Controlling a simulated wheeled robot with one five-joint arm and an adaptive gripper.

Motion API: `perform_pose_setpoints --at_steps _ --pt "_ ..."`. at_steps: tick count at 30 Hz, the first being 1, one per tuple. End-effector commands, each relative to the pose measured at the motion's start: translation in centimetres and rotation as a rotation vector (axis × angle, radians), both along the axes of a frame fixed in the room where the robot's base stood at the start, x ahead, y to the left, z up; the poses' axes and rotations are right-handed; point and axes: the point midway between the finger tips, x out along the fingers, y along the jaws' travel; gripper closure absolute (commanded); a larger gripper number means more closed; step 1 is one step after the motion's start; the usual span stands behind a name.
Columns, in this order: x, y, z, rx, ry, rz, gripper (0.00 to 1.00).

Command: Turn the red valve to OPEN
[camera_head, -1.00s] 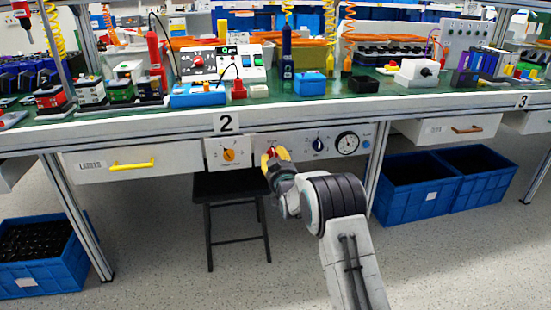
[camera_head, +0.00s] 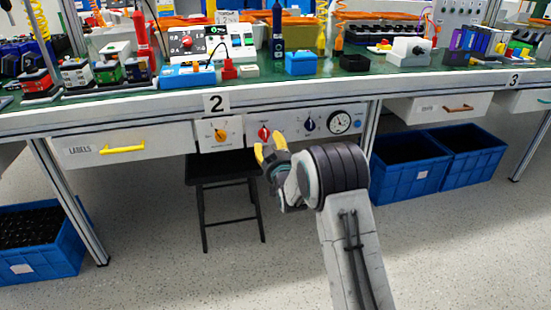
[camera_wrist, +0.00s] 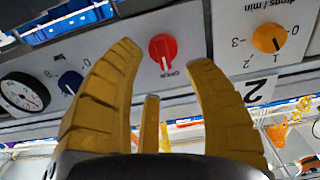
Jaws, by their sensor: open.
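The red valve (camera_head: 264,132) is a round knob on the grey panel under the workbench. My gripper (camera_head: 269,150) has yellow fingers and is open and empty. In the head view it is just below and in front of the valve. In the wrist view the spread fingertips appear on either side of the valve, apparently without touching it.
An orange knob (camera_head: 220,134) sits left of the valve, a blue knob (camera_head: 309,124) and a round gauge (camera_head: 340,122) to its right. A black stool (camera_head: 225,170) stands under the bench. Blue crates (camera_head: 405,185) are at the right. The floor in front is open.

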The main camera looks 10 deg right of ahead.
Motion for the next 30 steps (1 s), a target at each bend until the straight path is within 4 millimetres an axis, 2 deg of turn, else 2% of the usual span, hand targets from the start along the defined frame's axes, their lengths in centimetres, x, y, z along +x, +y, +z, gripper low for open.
perform_pose_setpoints --at_steps 6,15,21,30 --pt "-3.1 0.1 0.0 0.000 0.001 0.001 0.52" --pt "-6.0 0.1 0.0 0.000 0.001 0.001 0.52" --pt "-6.8 0.1 0.0 0.000 -0.001 0.001 0.52" --pt "-6.9 0.1 0.0 0.000 0.000 0.001 0.52"
